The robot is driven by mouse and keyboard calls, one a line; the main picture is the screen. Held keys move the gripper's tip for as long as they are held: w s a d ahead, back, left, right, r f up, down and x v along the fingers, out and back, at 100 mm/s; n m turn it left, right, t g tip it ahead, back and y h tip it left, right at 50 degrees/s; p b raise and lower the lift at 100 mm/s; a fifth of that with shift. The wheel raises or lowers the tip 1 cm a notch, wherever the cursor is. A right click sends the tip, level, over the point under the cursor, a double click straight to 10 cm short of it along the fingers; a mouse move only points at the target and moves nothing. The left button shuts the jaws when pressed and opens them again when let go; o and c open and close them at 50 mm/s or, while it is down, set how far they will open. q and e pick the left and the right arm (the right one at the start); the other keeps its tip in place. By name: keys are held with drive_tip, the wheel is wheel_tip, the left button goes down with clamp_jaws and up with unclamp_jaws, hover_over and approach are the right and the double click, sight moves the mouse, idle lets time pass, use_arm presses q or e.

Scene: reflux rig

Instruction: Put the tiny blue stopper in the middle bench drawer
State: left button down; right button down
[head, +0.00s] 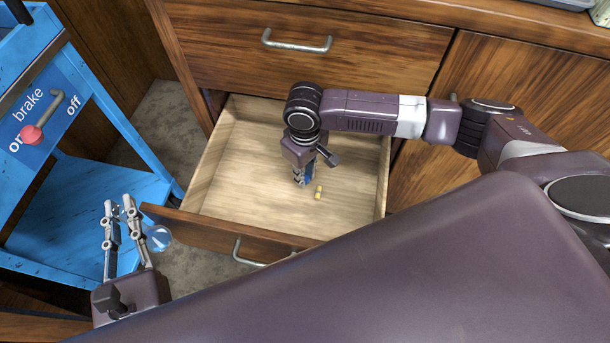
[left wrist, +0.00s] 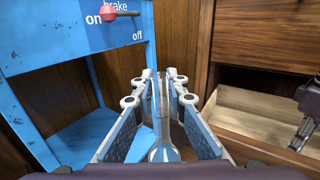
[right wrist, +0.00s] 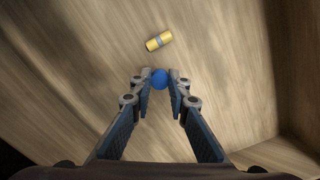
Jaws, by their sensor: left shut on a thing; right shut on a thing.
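The tiny blue stopper (right wrist: 160,79) is a round blue piece between the fingertips of my right gripper (right wrist: 158,84), which is shut on it. In the head view my right gripper (head: 303,178) points down inside the open drawer (head: 230,177), over its pale wooden floor. The stopper is hard to make out there. Whether it touches the floor I cannot tell. My left gripper (head: 125,212) is shut on the neck of a clear glass flask (left wrist: 164,145) with bluish liquid, left of the drawer. The flask's round body also shows in the head view (head: 158,238).
A small yellow cylinder with a grey band (right wrist: 159,40) lies on the drawer floor beside my right gripper. A closed drawer (head: 300,62) is above. A blue cart (head: 85,185) with a red-knobbed brake lever (head: 32,134) stands at the left.

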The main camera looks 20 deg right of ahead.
use_arm(q)
drive_tip(key=shift+r, duration=0.1)
use_arm(e)
drive_tip(key=c, duration=1.8)
unclamp_jaws()
drive_tip(key=shift+c, duration=0.2)
drive_tip(key=shift+r, duration=0.15)
